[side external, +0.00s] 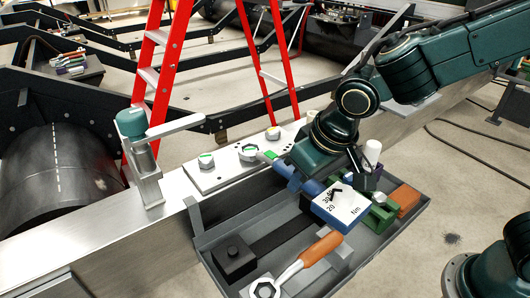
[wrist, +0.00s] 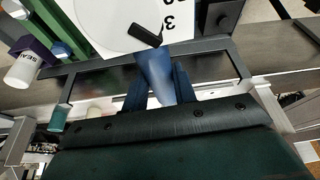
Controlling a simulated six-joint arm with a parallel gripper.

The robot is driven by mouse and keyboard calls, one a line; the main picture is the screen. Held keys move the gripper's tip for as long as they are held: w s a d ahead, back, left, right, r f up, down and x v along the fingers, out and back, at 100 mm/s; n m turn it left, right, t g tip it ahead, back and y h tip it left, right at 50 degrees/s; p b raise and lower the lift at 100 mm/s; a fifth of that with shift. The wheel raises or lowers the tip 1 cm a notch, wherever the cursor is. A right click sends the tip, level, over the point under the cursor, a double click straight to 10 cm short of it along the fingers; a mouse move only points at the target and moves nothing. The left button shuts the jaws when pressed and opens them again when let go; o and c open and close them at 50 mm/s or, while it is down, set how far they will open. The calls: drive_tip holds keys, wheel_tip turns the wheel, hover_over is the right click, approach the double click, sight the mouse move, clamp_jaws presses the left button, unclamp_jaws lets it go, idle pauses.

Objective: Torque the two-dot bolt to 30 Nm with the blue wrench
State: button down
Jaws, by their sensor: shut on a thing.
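The blue wrench (side external: 313,187) is in my gripper (side external: 299,179), which is shut on its shaft above the grey tray. Its white dial (side external: 345,204) shows 20, 30 and Nm with a black pointer; in the wrist view the dial (wrist: 112,22) is cut off and the blue shaft (wrist: 154,72) runs between my fingers. Bolts stand on a light metal plate (side external: 222,171) left of my gripper: a near bolt (side external: 206,160), a middle bolt (side external: 249,152) and a far bolt (side external: 273,133).
The grey tray (side external: 212,241) holds a black block (side external: 234,259), an orange-handled ring wrench (side external: 319,249), a green tool (side external: 379,217) and an orange block (side external: 405,199). A post with a teal cap (side external: 131,122) stands on the beam left of the plate. A red ladder (side external: 170,60) stands behind.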

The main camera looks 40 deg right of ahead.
drive_tip(key=shift+r, duration=2.1)
